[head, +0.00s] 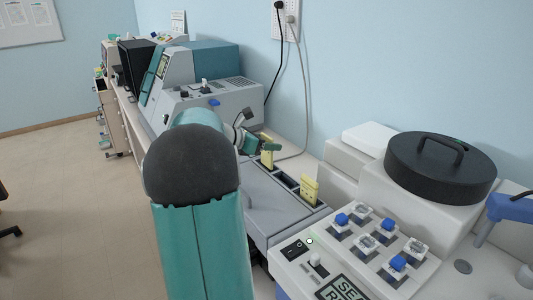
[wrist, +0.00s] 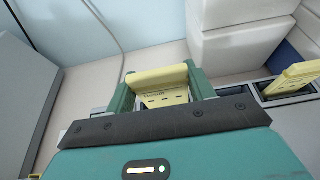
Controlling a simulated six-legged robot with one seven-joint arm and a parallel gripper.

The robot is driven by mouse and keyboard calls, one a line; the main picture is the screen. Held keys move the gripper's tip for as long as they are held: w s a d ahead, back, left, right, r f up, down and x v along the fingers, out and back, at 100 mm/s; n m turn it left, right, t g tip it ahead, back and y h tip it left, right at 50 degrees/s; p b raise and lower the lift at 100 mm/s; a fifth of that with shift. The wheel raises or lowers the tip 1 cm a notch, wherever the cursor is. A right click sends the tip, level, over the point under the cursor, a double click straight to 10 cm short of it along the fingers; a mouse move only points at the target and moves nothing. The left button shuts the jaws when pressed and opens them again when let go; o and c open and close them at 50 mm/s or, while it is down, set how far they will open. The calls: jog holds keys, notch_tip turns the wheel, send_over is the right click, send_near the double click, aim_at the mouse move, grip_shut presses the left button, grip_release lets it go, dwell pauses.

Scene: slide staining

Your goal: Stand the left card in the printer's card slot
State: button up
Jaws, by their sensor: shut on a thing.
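The left yellow card (head: 267,152) stands upright at the far end of a grey slotted unit (head: 262,205). My gripper (head: 262,143) is shut on its upper part; in the wrist view the card (wrist: 162,86) sits between the two green fingers. The card's lower end is hidden, so I cannot tell whether it is clear of its slot. A second yellow card (head: 310,189) stands in the near slot of the unit, and it also shows in the wrist view (wrist: 292,78). I cannot tell for certain which machine is the printer or see its card slot.
A grey machine (head: 235,97) stands beyond my gripper, with teal machines behind it. A device with blue and clear knobs (head: 366,240) and a black round lid (head: 440,165) is at the near right. A grey cable (head: 304,90) hangs along the wall. Open floor lies left.

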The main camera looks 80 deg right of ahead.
aim_at(264, 152)
jog(key=shift+w+d+f, duration=0.1)
jog(key=shift+d+f, duration=0.1)
jog(key=shift+f, duration=0.5)
jog(key=shift+d+f, duration=0.15)
jog(key=shift+f, duration=0.6)
jog(key=shift+w+d+f, duration=0.1)
jog(key=shift+d+f, duration=0.1)
jog(key=shift+f, duration=0.5)
jog(key=shift+s, duration=0.1)
jog(key=shift+f, duration=0.15)
jog(key=o, duration=1.6)
jog(key=shift+c, duration=0.2)
jog(key=shift+w+a+r, duration=0.15)
jog(key=shift+w+r, duration=0.1)
jog(key=shift+r, duration=0.05)
jog(key=v, duration=1.1)
jog(key=shift+w+a, duration=0.15)
jog(key=shift+a, duration=0.05)
